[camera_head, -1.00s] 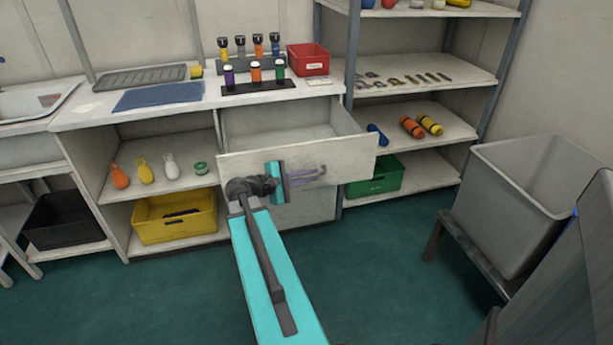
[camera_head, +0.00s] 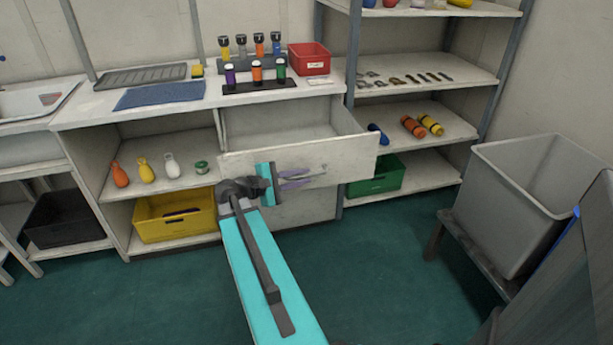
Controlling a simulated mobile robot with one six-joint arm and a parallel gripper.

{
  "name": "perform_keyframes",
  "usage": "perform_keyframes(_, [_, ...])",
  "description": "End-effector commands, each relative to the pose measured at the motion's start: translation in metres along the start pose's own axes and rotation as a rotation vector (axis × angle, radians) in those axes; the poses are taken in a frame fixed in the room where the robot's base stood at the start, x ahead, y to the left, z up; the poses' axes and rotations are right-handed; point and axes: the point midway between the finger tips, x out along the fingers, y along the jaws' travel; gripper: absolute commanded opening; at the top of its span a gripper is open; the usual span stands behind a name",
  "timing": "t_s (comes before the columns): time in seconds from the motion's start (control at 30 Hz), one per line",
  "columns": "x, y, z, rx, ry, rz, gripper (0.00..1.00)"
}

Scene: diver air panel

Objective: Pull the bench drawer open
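The bench drawer (camera_head: 345,158) is pulled out from under the worktop, and its open inside shows behind the pale front panel. My gripper (camera_head: 304,180) is in front of the panel, with two purple fingers spread apart and pointing right. A small pale handle (camera_head: 322,172) shows at the fingertips, on the right half of the panel. The fingers do not appear closed on it; whether they touch it I cannot tell. My turquoise arm reaches up from the bottom and hides part of the lower cabinet front.
The bench top (camera_head: 210,108) holds a blue mat (camera_head: 160,95), racked bottles and a red bin (camera_head: 309,59). A yellow crate (camera_head: 174,215) and a green crate (camera_head: 376,176) sit low nearby. A grey tub (camera_head: 520,205) stands right. The floor in front is clear.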

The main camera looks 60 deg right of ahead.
Motion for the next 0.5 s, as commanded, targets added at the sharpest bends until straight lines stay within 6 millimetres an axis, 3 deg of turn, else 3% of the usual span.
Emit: perform_keyframes(0.5, [-0.074, 0.001, -0.001, 0.001, 0.005, 0.001, 0.17])
